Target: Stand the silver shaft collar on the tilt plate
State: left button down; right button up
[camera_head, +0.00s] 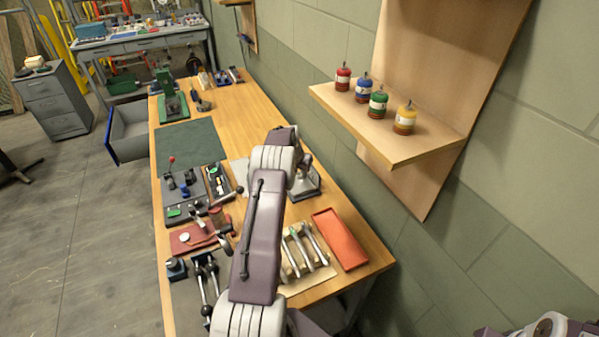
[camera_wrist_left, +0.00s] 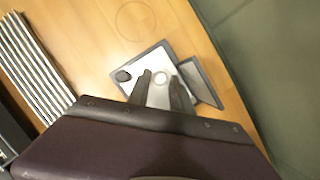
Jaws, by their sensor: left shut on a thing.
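The tilt plate (camera_wrist_left: 152,62) is a pale plate with a dark grey frame on the wooden bench, and it also shows in the head view (camera_head: 308,190), partly behind my left arm. My left gripper (camera_wrist_left: 160,86) is over the plate, with its two dark fingers pointing down at it. The silver shaft collar (camera_wrist_left: 160,78) shows as a small pale ring between the fingertips, and the gripper is shut on it. I cannot tell whether the collar touches the plate. In the head view the left gripper (camera_head: 303,165) is small and its fingertips are unclear.
The orange-red tray (camera_head: 340,238) and several silver tools (camera_head: 305,250) lie nearer on the bench. A wooden shelf (camera_head: 395,148) with several small coloured jars is on the wall. The green mat (camera_head: 187,145) is bare.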

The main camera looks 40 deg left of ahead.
pick_arm(q)
jog(key=shift+w+f, duration=0.2)
jog(key=shift+s+f, duration=0.15)
jog(key=shift+f, duration=0.4)
jog(key=c, duration=1.1)
grip_release()
jog(key=b+v, duration=0.1)
jog(key=v, duration=0.8)
